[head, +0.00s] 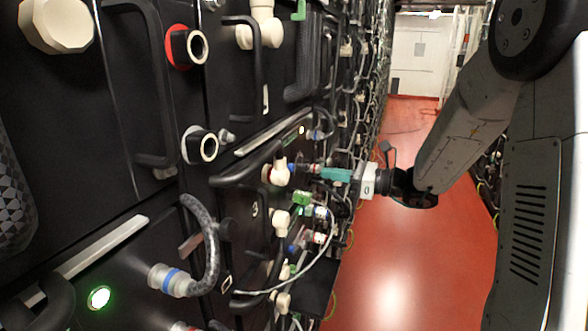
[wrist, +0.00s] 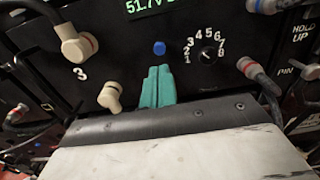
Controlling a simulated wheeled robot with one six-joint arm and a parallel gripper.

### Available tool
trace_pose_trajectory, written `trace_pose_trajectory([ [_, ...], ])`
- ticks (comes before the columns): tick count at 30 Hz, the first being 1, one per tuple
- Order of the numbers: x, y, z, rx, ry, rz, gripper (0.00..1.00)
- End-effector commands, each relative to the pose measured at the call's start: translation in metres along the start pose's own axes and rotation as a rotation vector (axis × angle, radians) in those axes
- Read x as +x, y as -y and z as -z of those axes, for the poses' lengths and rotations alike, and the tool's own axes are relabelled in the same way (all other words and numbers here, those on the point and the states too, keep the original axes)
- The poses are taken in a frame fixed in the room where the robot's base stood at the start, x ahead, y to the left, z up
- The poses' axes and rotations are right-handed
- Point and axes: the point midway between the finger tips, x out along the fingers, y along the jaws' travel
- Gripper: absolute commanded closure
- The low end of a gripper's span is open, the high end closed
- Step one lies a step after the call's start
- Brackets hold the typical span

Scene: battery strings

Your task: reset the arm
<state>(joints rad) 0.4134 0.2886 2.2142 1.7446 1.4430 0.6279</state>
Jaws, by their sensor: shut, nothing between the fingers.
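My gripper (head: 322,173) has teal fingers and shows in the head view at the end of my arm, close in front of the battery rack's panels. In the wrist view the teal fingers of my gripper (wrist: 158,70) are pressed together with nothing between them. They point at the black panel just below a blue button (wrist: 159,48) and left of a rotary dial (wrist: 208,54). Whether the tips touch the panel cannot be told. My arm reaches in from the right of the head view, bent down toward the rack.
Black battery modules (head: 110,170) with handles, cables and connectors line the left. A beige connector (wrist: 110,97) and a grey-and-red connector (wrist: 249,68) flank the fingers. A red aisle floor (head: 400,260) lies open to the right, with a white wall (head: 418,60) at its end.

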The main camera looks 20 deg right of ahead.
Motion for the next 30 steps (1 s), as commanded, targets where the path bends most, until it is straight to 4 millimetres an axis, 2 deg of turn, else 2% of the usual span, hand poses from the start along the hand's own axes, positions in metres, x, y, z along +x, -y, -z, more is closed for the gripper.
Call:
trace_pose_trajectory([
  [4,0.0,0.0,0.001,-0.025,-0.003,0.0,1.0],
  [7,-0.001,-0.014,0.015,-0.091,-0.063,-0.06,1.0],
  [9,-0.005,-0.034,0.031,-0.148,-0.127,-0.138,1.0],
  [11,-0.01,-0.058,0.037,-0.226,-0.188,-0.229,1.0],
  [14,-0.022,-0.106,0.043,-0.39,-0.293,-0.417,1.0],
  [18,-0.052,-0.173,0.046,-0.664,-0.432,-0.718,1.0],
  [21,-0.081,-0.21,0.047,-0.868,-0.522,-0.933,1.0],
  [25,-0.121,-0.243,0.045,-1.116,-0.63,-1.187,1.0],
  [30,-0.168,-0.264,0.034,-1.408,-0.767,-1.457,1.0],
])
